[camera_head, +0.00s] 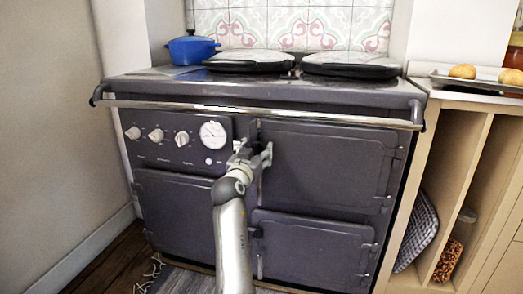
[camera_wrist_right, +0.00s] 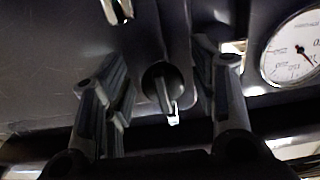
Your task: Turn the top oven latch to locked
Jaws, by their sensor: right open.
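The dark grey range cooker has a top right oven door (camera_head: 325,165) that looks shut. My right gripper (camera_head: 253,154) is in front of the door's left edge, below the chrome rail, and hides much of the latch area in the head view. In the right wrist view, the top oven latch (camera_wrist_right: 164,88) is a dark round knob with a raised grip and a bright metal tip pointing down in the picture. My right gripper (camera_wrist_right: 163,90) is open, with one finger on each side of the latch; gaps show on both sides. My left gripper is not in view.
A chrome rail (camera_head: 260,114) runs across the cooker front above the gripper. The round gauge (camera_head: 213,135) and several control knobs lie to the left. A lower oven door (camera_head: 310,250) is below. A blue pot (camera_head: 192,49) stands on top.

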